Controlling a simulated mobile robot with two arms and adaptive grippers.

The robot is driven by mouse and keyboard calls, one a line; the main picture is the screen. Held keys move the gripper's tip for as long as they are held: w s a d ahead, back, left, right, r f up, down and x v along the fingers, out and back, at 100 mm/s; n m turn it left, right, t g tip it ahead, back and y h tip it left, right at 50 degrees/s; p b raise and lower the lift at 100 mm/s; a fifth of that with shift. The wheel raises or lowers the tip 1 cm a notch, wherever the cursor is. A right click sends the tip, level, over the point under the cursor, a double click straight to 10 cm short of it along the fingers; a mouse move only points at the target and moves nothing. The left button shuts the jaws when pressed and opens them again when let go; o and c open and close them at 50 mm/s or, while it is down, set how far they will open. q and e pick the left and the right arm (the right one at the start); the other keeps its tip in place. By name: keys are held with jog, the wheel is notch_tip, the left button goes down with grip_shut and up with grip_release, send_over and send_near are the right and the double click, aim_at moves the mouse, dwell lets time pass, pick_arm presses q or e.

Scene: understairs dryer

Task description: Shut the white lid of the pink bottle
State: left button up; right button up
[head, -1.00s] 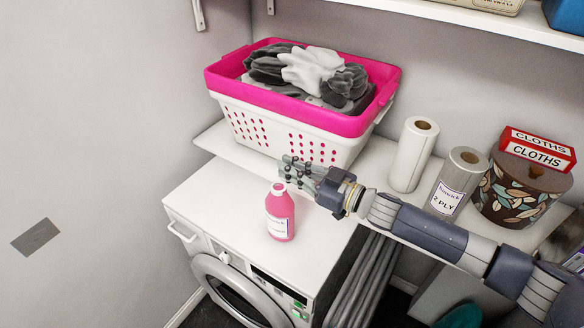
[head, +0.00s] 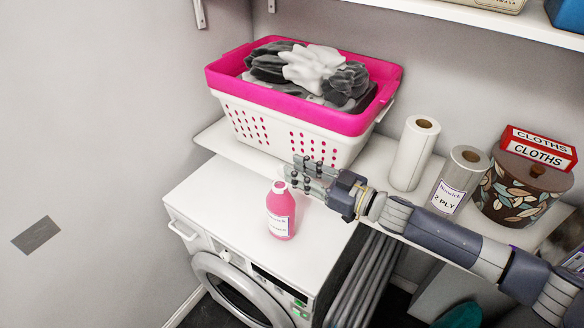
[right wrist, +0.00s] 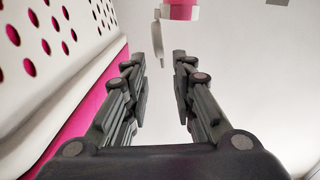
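The pink bottle (head: 281,214) stands upright on the white washer top. Part of the bottle (right wrist: 182,11), pink with a white band, shows beyond the fingertips at the top edge. My left gripper is out of view.
A pink and white laundry basket (head: 300,105) with clothes stands close behind my right gripper. Paper rolls (head: 412,155) and a patterned container (head: 515,192) stand to the right. The washer top (head: 222,205) is clear left of the bottle.

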jog(key=v, duration=0.9)
jog(key=shift+s+d, duration=0.25)
